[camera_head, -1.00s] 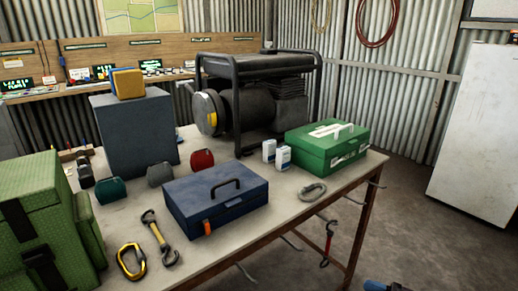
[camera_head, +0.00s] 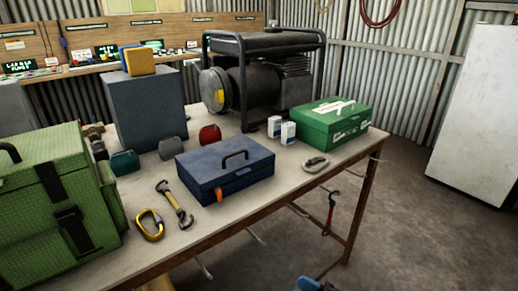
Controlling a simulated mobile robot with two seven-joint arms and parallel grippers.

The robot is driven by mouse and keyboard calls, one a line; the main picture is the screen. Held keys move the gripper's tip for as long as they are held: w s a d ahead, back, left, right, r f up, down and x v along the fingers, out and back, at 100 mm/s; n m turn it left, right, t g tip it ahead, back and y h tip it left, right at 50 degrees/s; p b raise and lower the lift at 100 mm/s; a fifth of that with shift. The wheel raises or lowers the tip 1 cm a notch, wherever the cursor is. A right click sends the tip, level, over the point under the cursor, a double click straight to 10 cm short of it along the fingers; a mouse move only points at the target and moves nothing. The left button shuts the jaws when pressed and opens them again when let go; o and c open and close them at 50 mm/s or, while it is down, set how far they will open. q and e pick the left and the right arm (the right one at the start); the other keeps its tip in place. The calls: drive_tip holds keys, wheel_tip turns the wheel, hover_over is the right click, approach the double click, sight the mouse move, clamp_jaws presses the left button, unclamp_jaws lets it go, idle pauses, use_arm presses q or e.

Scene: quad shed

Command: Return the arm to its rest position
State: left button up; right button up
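A small blue and dark part (camera_head: 312,284) shows at the bottom edge, right of the middle, in front of the table. It seems to be the end of my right arm, mostly cut off by the frame. Its fingers cannot be made out, so whether it is open or shut is unclear. It looks apart from the table (camera_head: 245,218). My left gripper and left arm are not in view.
On the table are a green bag (camera_head: 55,200), a blue toolbox (camera_head: 225,170), a yellow carabiner (camera_head: 150,225), a generator (camera_head: 262,80) and a green case (camera_head: 333,124). A red-handled tool (camera_head: 330,215) hangs under the right edge. The floor at right (camera_head: 430,230) is clear.

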drive_tip(key=s+a, duration=0.1)
drive_tip(key=a, duration=0.4)
drive_tip(key=s+d+f+m+t+h, duration=0.1)
drive_tip(key=s+d+f+m+h, duration=0.1)
drive_tip(key=s+d+f+h, duration=0.25)
drive_tip(key=s+d+f+m+t+h, duration=0.1)
drive_tip(key=s+d+h, duration=0.2)
drive_tip(key=s+d, duration=0.4)
drive_tip(key=s+d+r+n+g+h, duration=0.15)
drive_tip(key=s+d+g+h, duration=0.25)
drive_tip(key=s+d+h, duration=0.95)
drive_tip(key=shift+s+a+m+t+y, duration=0.5)
drive_tip(key=shift+s+a+m+y, duration=1.25)
drive_tip(key=shift+s+m, duration=0.8)
use_arm(q)
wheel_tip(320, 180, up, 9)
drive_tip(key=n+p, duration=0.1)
drive_tip(key=p, duration=1.1)
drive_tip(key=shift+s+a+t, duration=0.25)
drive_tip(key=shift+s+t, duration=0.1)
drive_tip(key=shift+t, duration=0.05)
use_arm(e)
wheel_tip(320, 180, up, 10)
drive_tip(key=m+t, duration=0.1)
drive_tip(key=shift+w+d, duration=0.15)
drive_tip(key=shift+w, duration=0.15)
